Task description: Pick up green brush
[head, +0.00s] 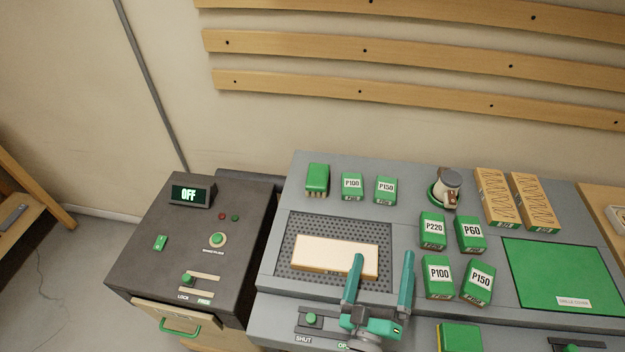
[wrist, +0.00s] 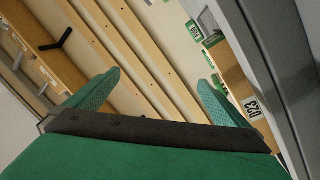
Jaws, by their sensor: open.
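The green brush (head: 317,178) is a green block with pale bristles below it. It stands at the back left of the grey bench in the head view, left of a small P100 block. My gripper (head: 382,265) is open and empty at the front of the bench, with its two teal fingers apart. It is in front and to the right of the brush, near a pale wood board. In the wrist view my gripper (wrist: 160,95) shows both fingers spread with nothing between them. I do not make out the brush in the wrist view.
The wood board (head: 320,257) lies on a perforated plate (head: 384,232). Several labelled green blocks (head: 432,229), a sander-like tool (head: 447,188), wood pieces (head: 496,198) and a green mat (head: 562,270) fill the right side. A dark control box (head: 190,250) reading OFF stands left.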

